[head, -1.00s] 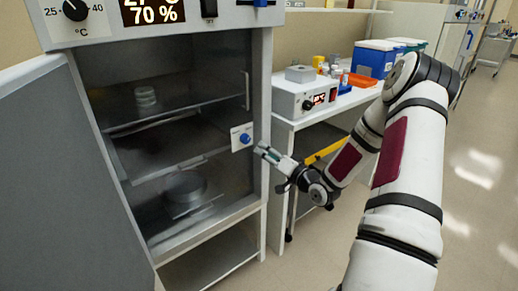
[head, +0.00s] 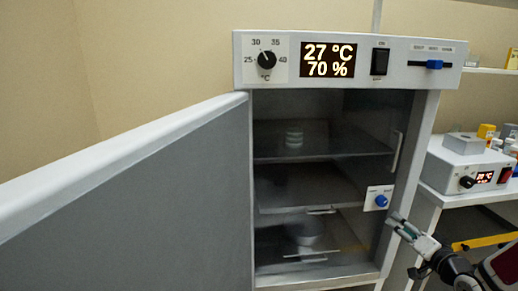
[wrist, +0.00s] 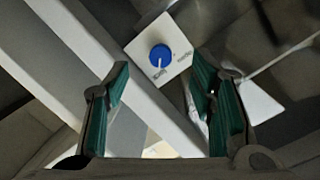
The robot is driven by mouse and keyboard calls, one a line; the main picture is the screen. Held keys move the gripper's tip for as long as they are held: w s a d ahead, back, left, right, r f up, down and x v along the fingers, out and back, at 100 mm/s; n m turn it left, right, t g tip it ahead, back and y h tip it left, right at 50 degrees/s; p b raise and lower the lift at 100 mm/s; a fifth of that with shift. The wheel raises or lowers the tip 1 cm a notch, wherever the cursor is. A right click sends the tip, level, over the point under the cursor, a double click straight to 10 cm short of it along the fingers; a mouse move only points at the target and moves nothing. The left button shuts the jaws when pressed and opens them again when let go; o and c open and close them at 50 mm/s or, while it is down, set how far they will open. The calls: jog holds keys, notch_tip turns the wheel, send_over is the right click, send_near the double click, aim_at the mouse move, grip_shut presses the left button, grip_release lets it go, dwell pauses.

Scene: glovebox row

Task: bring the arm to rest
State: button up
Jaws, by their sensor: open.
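My gripper (head: 414,229) is at the lower right in the head view, just right of the open incubator's (head: 350,80) front frame. In the wrist view my gripper (wrist: 165,100) has its green-padded fingers spread apart with nothing between them. A white plate with a blue knob (wrist: 158,56) shows beyond the fingertips. The same blue knob (head: 381,201) is on the incubator's right side in the head view, a little above and left of the fingertips. They look apart. Most of my arm is outside the head view.
The grey incubator door (head: 140,200) stands wide open at left. A white bench (head: 490,197) at right holds a heating block (head: 462,172) with a lit display. A yellow bar (head: 485,242) is near my arm.

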jog(key=s+a+r+n+g+h, duration=0.4)
jog(key=s+a+r+n+g, duration=0.1)
jog(key=s+a+r+g, duration=0.55)
jog(key=s+a+r+n+g+y, duration=0.1)
jog(key=s+a+r, duration=0.1)
jog(key=s+a, duration=0.5)
jog(key=s+a+r+g+y, duration=0.15)
jog(key=s+a, duration=0.25)
jog(key=s, duration=0.7)
jog(key=s+a+r+n+g+y, duration=0.1)
jog(key=s+a+r+g, duration=0.15)
jog(key=s+a, duration=0.45)
notch_tip(320, 180, up, 15)
jog(key=s+d+t+p, duration=0.2)
jog(key=t+p, duration=0.1)
jog(key=p, duration=1)
jog(key=shift+s, duration=0.15)
jog(key=shift+f, duration=0.1)
